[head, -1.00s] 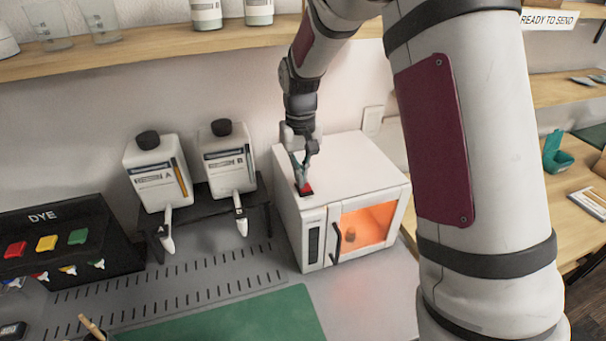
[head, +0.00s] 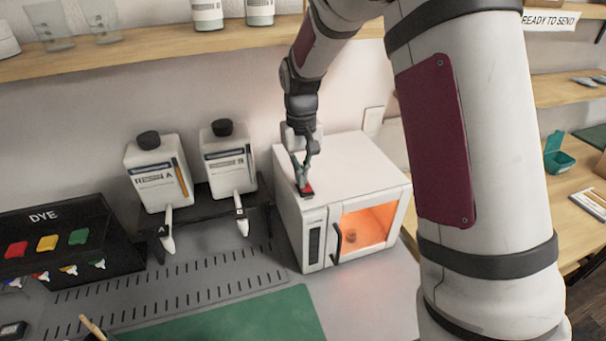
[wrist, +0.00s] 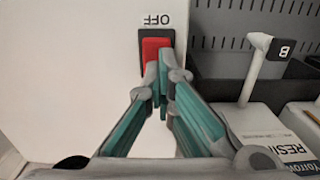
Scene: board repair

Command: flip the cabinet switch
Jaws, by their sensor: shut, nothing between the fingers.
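The cabinet (head: 345,170) is a white box with a glass door, lit orange inside, on the grey bench. A red rocker switch (wrist: 152,52) in a black frame is set in its top, with "OFF" printed beside it in the wrist view. The switch also shows in the head view (head: 307,189), partly hidden by my gripper. My gripper (wrist: 163,85) is shut and empty. Its fingertips are at the switch's edge, over its lower right part in the wrist view. I cannot tell whether they press on it.
Two white bottles labelled A (head: 158,178) and B (head: 229,162) stand in a black rack left of the cabinet. A dye rack (head: 60,240) is at far left. A wooden shelf (head: 150,42) runs above. A green mat (head: 240,318) lies in front.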

